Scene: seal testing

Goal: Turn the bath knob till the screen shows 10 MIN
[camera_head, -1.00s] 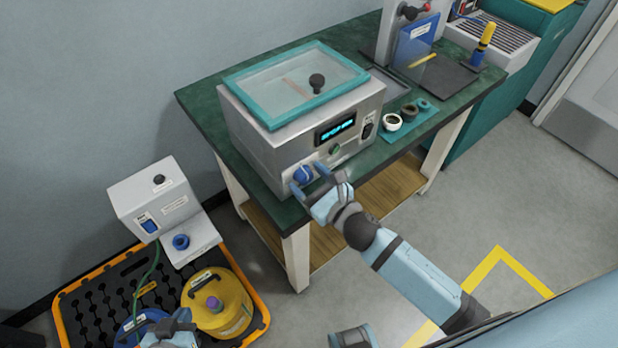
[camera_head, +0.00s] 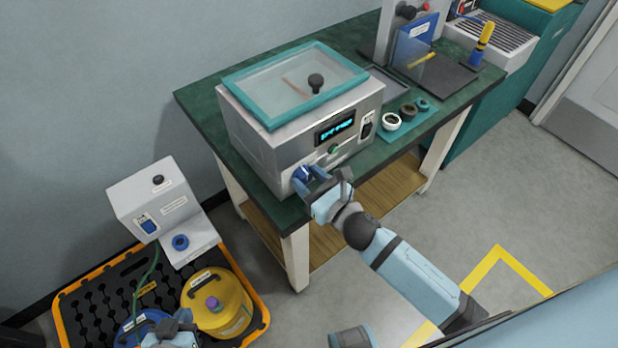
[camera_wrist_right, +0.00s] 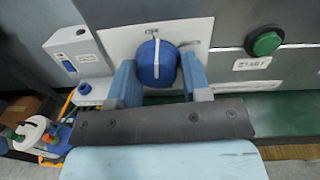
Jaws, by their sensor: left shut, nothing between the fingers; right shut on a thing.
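The bath (camera_head: 262,141) is a steel box with a teal-rimmed clear lid, standing on the green table. Its blue knob (camera_head: 302,174) is low on the front, left of the green button. In the right wrist view the knob (camera_wrist_right: 157,63) sits between my two fingers, with a white line on its face. My right gripper (camera_head: 308,183) is shut on it. The screen (camera_head: 335,130) is lit with cyan characters too small to read. My left gripper (camera_head: 170,335) is at the bottom left, over the tray area, partly cut off by the frame edge; it is shut and empty.
The green button (camera_wrist_right: 265,41) is right of the knob. Dark and white rings (camera_head: 392,121) lie on the table right of the bath. A yellow canister (camera_head: 222,305) and a grey unit (camera_head: 160,200) stand at the lower left.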

